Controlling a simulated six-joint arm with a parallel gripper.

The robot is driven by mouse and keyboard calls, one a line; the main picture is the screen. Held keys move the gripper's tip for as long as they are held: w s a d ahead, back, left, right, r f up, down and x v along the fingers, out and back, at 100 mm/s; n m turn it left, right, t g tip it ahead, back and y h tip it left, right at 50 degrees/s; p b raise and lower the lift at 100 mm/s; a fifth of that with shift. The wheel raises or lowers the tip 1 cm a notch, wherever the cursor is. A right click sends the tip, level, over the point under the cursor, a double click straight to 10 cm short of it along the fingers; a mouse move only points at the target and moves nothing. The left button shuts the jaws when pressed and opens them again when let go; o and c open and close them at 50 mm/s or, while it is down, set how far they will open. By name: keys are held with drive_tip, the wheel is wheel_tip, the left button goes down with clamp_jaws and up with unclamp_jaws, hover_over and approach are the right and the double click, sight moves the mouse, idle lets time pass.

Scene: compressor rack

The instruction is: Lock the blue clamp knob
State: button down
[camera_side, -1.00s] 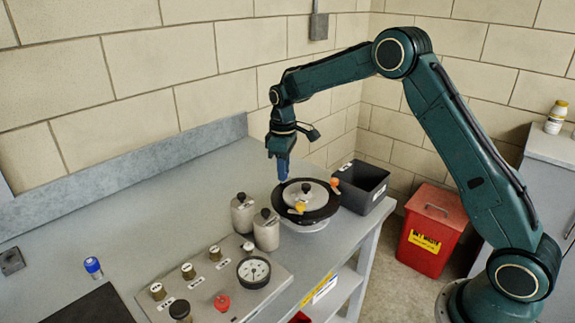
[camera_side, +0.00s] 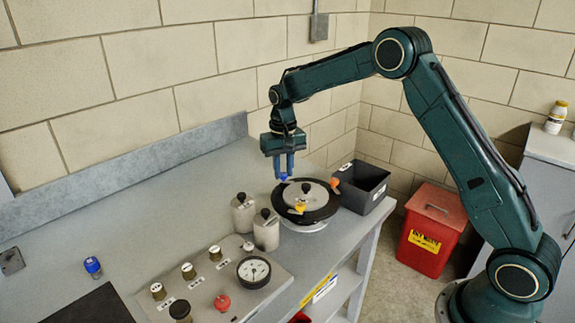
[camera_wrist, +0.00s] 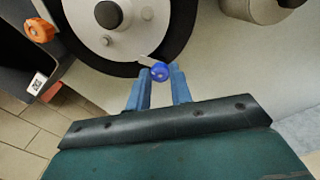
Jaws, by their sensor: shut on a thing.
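The blue clamp knob (camera_side: 284,177) sits at the far-left rim of the round black-rimmed plate (camera_side: 322,213) in the side view. In the wrist view the blue knob (camera_wrist: 160,72) lies between the fingertips, with a pale metal tab beside it reaching over the black rim. My gripper (camera_side: 285,172) points down at the rim with its blue fingers shut on the knob. In the wrist view my gripper (camera_wrist: 160,74) has one finger on each side of the knob. The fingers partly hide the knob in the side view.
An orange knob (camera_side: 335,183) and a yellow knob (camera_side: 300,206) are also on the plate's rim. Two grey canisters (camera_side: 266,232) stand close in front-left. A dark open bin (camera_side: 364,187) is at the right. A panel with a gauge (camera_side: 254,271) lies nearer the front.

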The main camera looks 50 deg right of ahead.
sight(283, 174)
drive_tip(key=m, duration=0.6)
drive_tip(key=shift+r, duration=0.1)
drive_tip(key=shift+m, duration=0.3)
drive_tip(key=c, duration=1.3)
unclamp_jaws()
drive_tip(key=shift+o, duration=0.2)
wheel_tip(283, 174, up, 14)
